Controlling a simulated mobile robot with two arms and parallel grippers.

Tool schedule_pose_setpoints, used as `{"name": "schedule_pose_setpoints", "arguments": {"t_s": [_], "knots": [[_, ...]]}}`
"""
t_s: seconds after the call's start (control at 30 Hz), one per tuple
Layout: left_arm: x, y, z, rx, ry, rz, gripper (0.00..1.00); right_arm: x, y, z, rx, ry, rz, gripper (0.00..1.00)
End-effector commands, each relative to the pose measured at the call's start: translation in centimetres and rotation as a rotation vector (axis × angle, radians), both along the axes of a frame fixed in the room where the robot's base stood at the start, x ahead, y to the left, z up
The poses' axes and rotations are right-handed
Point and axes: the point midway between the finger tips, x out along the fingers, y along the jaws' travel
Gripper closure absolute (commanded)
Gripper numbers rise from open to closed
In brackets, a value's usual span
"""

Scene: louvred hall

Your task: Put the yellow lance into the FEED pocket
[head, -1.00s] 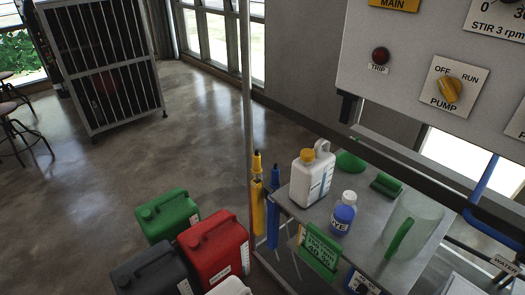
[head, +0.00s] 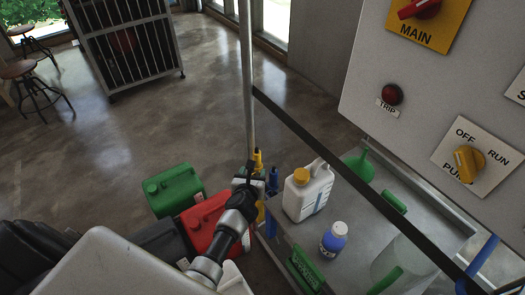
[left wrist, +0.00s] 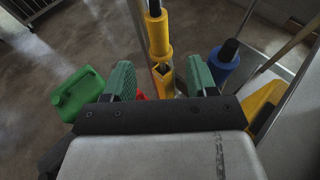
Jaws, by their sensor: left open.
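The yellow lance (head: 258,158) stands upright in a rack at the left end of the metal cart, beside the blue lance (head: 273,178). In the head view my left gripper (head: 249,178) hides most of its lower part. In the left wrist view my left gripper (left wrist: 161,80) is open. The yellow lance (left wrist: 158,38) rises between and just beyond its green fingertips; I cannot tell whether they touch it. The blue lance (left wrist: 226,62) is close to the right fingertip. I cannot make out the FEED pocket. My right gripper is not in view.
A red jug (head: 205,222) and a green jug (head: 174,190) stand on the floor by my left arm. The cart top (head: 300,245) bears a white jug (head: 307,190), a blue bottle (head: 334,239) and a green funnel (head: 360,168). A thin pole (head: 247,80) rises behind the lances.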

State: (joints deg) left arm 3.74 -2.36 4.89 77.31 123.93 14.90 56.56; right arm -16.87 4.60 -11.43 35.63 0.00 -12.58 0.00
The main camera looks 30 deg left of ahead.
Motion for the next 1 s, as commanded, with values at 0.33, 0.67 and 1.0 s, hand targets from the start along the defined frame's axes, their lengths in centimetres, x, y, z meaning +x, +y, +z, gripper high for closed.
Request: {"name": "schedule_pose_setpoints", "arguments": {"t_s": [0.33, 0.67, 1.0], "knots": [[2.1, 0.7, -1.1, 0.004, 0.000, -0.001, 0.43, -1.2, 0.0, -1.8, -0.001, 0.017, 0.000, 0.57], [6.3, 1.9, -2.5, 0.004, 0.000, -0.001, 0.43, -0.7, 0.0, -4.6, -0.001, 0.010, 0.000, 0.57], [8.8, 2.7, -3.2, 0.004, 0.002, -0.002, 0.43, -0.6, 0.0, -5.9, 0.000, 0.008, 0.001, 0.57]]}}
